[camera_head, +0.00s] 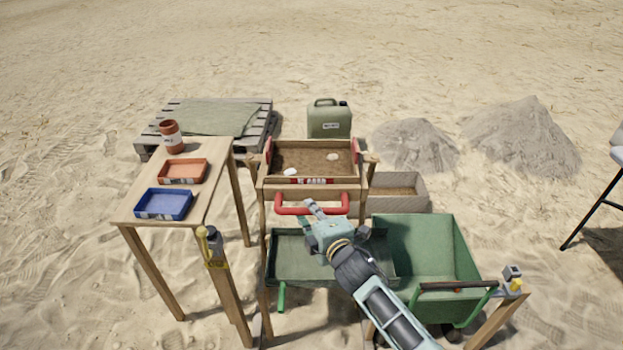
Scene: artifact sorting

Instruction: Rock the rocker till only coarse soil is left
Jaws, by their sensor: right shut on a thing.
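The rocker (262,190) is a wooden frame with a tray on top, standing in the middle of the head view. Its tray holds brown soil (300,157) with a few pale lumps (333,157) on it. A red handle (290,210) runs along the tray's near side. My right gripper (314,209) is at the middle of this handle and shut on it. The fingertips are small here and partly hidden by the gripper body. My left gripper is not in view.
A wooden table (185,222) at left carries an orange tray (183,171), a blue tray (164,204) and a brown jar (171,136). A green wheelbarrow (455,250) stands close at right. A green canister (329,121), a pallet (262,112) and soil heaps (415,145) lie behind.

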